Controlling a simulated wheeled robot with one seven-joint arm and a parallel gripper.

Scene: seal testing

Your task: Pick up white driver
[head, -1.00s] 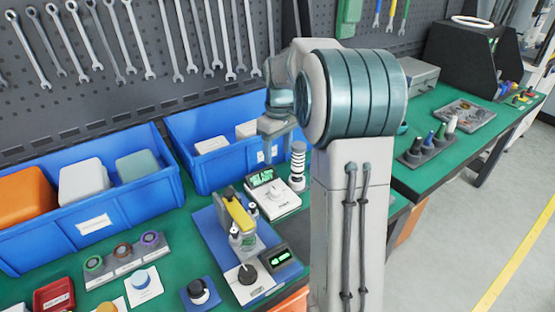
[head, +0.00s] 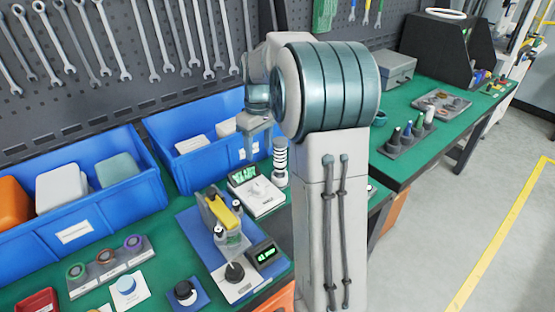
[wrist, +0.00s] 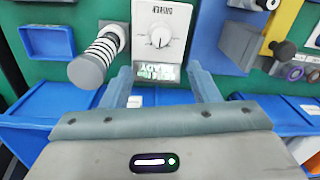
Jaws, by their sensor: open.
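In the head view, a small rack (head: 388,150) on the right-hand green bench holds several upright handles that look like drivers. The white one, probably the white driver (head: 429,116), stands at its far end, beside a green one. My gripper (head: 249,155) is far to the left of it, above the left bench by the blue bins, and empty. In the wrist view my gripper (wrist: 160,70) has its fingers spread, with a white dial unit (wrist: 160,30) marked DRIVER and a lit READY display between and beyond them. The white driver does not show in the wrist view.
A black-and-white striped cylinder (head: 280,160) stands beside the dial unit. A blue-based fixture with a yellow part (head: 222,215) is in front. Blue bins (head: 215,165) line the back. A tray (head: 440,104) and grey box (head: 385,72) are on the right bench. The floor at right is clear.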

